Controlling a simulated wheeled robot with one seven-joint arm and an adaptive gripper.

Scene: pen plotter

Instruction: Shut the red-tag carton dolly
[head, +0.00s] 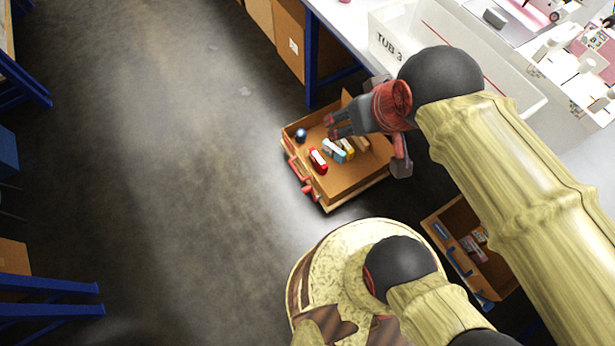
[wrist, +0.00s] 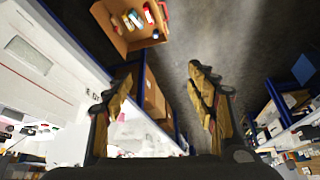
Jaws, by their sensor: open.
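The red-tag carton dolly (head: 357,185) is an open brown cardboard box on the floor at the table's edge, with red parts (head: 297,168) on its left side. It holds several small boxes and a dark blue ball (head: 300,135). In the wrist view the dolly (wrist: 106,22) is at the top, beyond my fingertips, with a red part (wrist: 165,10) on its right side. My gripper (head: 333,125) appears over the dolly's upper part in the head view. In the wrist view my gripper (wrist: 160,78) has its fingers wide apart with nothing between them.
A second open carton (head: 462,220) with blue parts stands lower right, partly hidden by my arm. A white tub marked TUB 3 (head: 385,40) is on the white table. Closed cartons (head: 290,45) and a blue table leg (head: 312,70) are behind. The grey floor (head: 180,180) to the left is clear.

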